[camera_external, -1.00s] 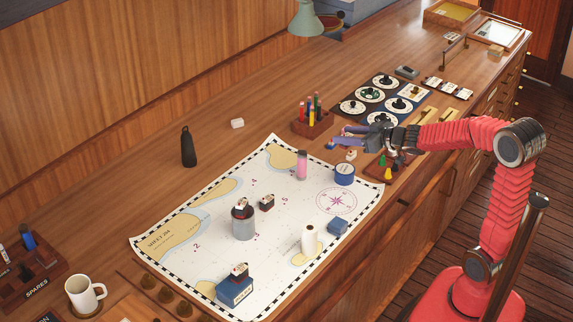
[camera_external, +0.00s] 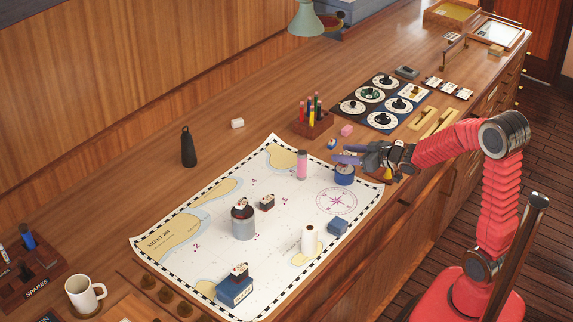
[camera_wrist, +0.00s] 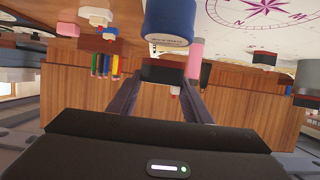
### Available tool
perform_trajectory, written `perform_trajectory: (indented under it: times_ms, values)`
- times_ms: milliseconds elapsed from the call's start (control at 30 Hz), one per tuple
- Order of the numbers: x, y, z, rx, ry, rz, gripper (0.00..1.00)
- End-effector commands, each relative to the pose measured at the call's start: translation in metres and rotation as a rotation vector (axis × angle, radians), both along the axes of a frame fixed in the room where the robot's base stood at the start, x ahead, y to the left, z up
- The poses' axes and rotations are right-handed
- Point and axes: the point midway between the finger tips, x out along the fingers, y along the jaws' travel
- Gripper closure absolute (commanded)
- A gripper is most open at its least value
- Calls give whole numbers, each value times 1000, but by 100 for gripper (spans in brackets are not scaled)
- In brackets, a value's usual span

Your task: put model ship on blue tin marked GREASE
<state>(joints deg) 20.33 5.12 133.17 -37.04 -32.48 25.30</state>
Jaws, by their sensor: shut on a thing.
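The blue tin marked GREASE (camera_external: 344,178) stands upright on the chart's right part. In the wrist view, which is upside down, the tin (camera_wrist: 168,22) fills the top middle. My gripper (camera_external: 347,160) is over the tin, its fingers partly covering the tin's top. In the wrist view my gripper (camera_wrist: 160,82) is shut on the model ship, whose dark hull (camera_wrist: 163,70) shows between the fingertips. The ship is close to the tin's top; I cannot tell whether they touch. The ship is mostly hidden in the outside view.
A pink cylinder (camera_external: 302,164) stands left of the tin, and a blue block (camera_external: 338,227) lies in front. Other small ships sit on a grey tin (camera_external: 243,228), on a blue box (camera_external: 235,291) and on the chart. A pen rack (camera_external: 313,125) stands behind.

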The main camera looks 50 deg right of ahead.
Motion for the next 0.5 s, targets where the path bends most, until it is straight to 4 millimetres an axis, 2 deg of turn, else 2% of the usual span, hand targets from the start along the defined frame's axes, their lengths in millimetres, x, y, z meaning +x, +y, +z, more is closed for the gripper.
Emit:
perform_trajectory:
  times_ms: [100, 200, 500]
  values:
    - [0, 0, -17, 2, 4, 0, 80]
    - [0, 0, -25, 1, 3, 1, 80]
    - [0, 0, -25, 0, 0, 0, 80]
